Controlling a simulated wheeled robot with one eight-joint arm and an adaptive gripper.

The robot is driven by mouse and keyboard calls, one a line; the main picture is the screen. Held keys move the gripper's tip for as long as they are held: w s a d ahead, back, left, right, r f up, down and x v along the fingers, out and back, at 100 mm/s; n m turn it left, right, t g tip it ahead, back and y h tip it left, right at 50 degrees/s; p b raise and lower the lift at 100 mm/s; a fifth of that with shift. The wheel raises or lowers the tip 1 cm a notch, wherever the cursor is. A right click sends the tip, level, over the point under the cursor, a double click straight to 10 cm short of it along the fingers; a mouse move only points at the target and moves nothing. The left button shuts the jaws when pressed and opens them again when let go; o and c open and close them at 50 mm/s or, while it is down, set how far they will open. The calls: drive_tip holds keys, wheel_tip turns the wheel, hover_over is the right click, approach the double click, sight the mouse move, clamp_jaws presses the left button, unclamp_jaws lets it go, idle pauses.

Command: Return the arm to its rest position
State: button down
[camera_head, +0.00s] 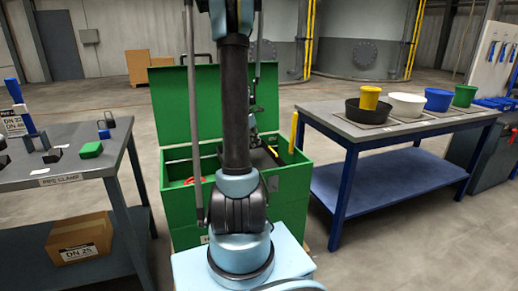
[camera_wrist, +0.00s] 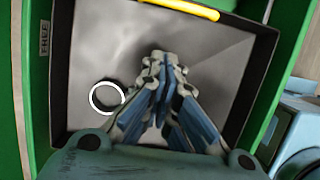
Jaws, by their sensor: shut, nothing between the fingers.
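My gripper (camera_wrist: 166,58) points down over a grey-floored, dark-rimmed tray (camera_wrist: 90,40) in the wrist view. Its fingers are together with nothing between them. In the head view my arm stands upright in the middle and hides most of the gripper. The tray sits inside a green box (camera_head: 182,212) whose lid (camera_head: 184,100) stands open at the back. A white ring with a dark part (camera_wrist: 107,97) shows to the left of the fingers; I cannot tell its height relative to the tray floor.
A yellow handle (camera_wrist: 185,8) lies along the tray's far edge. A workbench labelled for pipe clamps (camera_head: 60,180) stands left of the box. A blue-framed table (camera_head: 340,132) with black, yellow, white, blue and green containers stands right. Floor shows between the box and both tables.

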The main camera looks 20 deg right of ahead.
drive_tip(key=v, duration=0.7)
drive_tip(key=s+a+r+m+t+y, duration=0.1)
drive_tip(key=s+a+r+m, duration=0.2)
drive_tip(key=s+a+m, duration=0.85)
drive_tip(key=s+a+f+m+y, duration=0.1)
drive_tip(key=s+a+f, duration=0.3)
drive_tip(key=s, duration=0.6)
drive_tip(key=s+a+f+m+t+y, duration=0.1)
drive_tip(key=s+a+f+m, duration=0.3)
drive_tip(key=s+a, duration=0.4)
drive_tip(key=s, duration=0.3)
drive_tip(key=shift+a+f, duration=0.3)
drive_tip(key=shift+a, duration=0.1)
drive_tip(key=shift+m, duration=0.25)
